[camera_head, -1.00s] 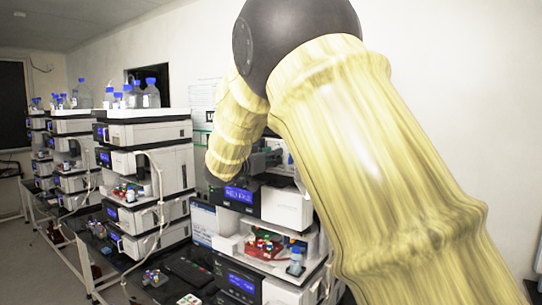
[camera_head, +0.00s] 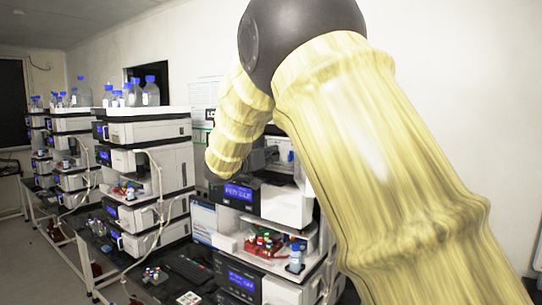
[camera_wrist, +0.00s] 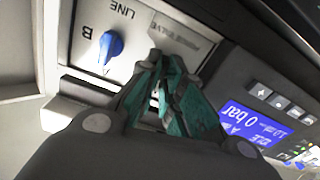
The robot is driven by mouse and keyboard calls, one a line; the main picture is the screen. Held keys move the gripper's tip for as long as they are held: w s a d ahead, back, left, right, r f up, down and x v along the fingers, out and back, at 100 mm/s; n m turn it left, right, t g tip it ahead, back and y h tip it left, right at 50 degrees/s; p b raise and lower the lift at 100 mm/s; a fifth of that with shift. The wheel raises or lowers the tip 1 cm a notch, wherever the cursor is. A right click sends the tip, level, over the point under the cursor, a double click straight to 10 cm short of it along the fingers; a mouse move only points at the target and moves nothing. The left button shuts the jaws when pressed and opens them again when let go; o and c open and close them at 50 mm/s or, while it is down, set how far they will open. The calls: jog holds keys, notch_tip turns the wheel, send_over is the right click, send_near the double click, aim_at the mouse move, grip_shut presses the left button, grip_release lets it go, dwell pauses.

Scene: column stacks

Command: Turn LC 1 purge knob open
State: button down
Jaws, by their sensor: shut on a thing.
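In the wrist view my gripper (camera_wrist: 165,68) has its teal fingers closed together against the pump module's front panel (camera_wrist: 178,22). What is between the fingertips is hidden by them; it sits where a knob on the panel would be, so I take it as the purge knob. A blue knob (camera_wrist: 110,48) marked B, by the word LINE, is to the left, apart from the fingers. The module's blue display (camera_wrist: 252,125) reads 0 bar. In the head view the LC 1 pump display (camera_head: 238,193) shows below my forearm, which mostly hides the gripper.
Beside the display are several small buttons (camera_wrist: 280,101). Below the pump, an open bay holds red vial racks (camera_head: 263,244) and a blue-capped bottle (camera_head: 295,258). A second instrument stack (camera_head: 150,180) stands to the left, with bottles (camera_head: 150,92) on top.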

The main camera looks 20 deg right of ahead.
jog(key=n, duration=1.4)
jog(key=shift+w+a+f, duration=0.1)
jog(key=shift+a+f, duration=0.05)
jog(key=shift+f, duration=0.05)
dwell(0.3)
jog(key=c, duration=1.6)
grip_release()
jog(key=v, duration=1.2)
